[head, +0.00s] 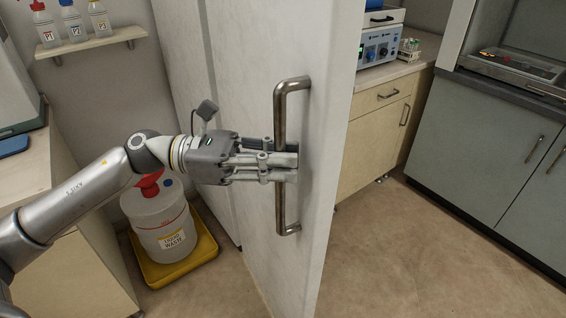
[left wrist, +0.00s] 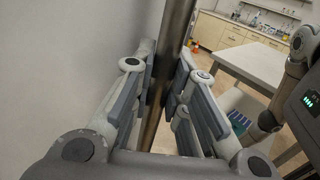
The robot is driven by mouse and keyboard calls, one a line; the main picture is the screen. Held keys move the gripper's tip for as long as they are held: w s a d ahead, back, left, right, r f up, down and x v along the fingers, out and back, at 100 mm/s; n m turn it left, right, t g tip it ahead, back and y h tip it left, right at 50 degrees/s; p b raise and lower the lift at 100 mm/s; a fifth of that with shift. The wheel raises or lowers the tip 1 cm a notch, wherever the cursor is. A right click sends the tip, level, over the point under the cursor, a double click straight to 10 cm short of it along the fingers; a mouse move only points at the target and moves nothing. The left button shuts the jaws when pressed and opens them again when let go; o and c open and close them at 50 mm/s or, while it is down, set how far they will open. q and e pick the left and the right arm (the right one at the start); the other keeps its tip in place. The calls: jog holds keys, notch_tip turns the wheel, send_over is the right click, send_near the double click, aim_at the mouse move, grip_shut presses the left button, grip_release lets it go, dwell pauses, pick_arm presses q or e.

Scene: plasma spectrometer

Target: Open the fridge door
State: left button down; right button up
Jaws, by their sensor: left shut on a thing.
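The white fridge door (head: 245,55) stands upright in the middle of the head view, with a long vertical metal bar handle (head: 282,215) on its face. My left gripper (head: 284,160) is shut on the middle of this handle. In the left wrist view the handle (left wrist: 172,45) runs between the two pads of my left gripper (left wrist: 165,85). A seam runs down the white surface left of the handle; I cannot tell whether the door is ajar. The fridge's inside is not visible. My right gripper is not in view.
A liquid waste container (head: 162,222) stands in a yellow tray (head: 180,274) on the floor below my left arm. A wooden cabinet (head: 372,140) and grey cabinets (head: 480,140) stand at the right. The floor (head: 400,250) right of the door is clear.

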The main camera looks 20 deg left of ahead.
pick_arm(q)
jog(key=c, duration=1.4)
grip_release()
jog(key=v, duration=1.2)
